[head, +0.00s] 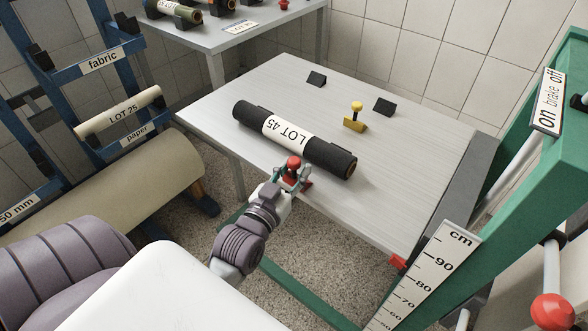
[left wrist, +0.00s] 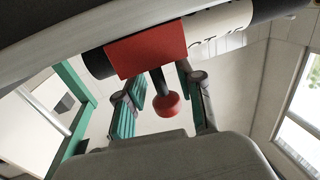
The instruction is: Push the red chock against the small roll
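The small roll (head: 255,112), black with a white LOT 45 label, lies diagonally on the grey table. The red chock (head: 307,183) with its red knob (head: 294,162) is on the near side of the roll, partly hidden by my left gripper. In the left wrist view, the red block (left wrist: 146,56) overlaps the black roll (left wrist: 98,63), and I cannot tell whether they touch. My left gripper (left wrist: 165,103) has its fingers apart on either side of the knob, with small gaps showing. My right gripper is not in view.
A yellow chock (head: 355,122) and two black wedges (head: 317,79) (head: 385,107) stand beyond the roll. A red piece (head: 398,262) sits at the near table corner. A green frame (head: 520,160) with a cm scale (head: 432,270) borders the right. A blue rack (head: 95,70) stands left.

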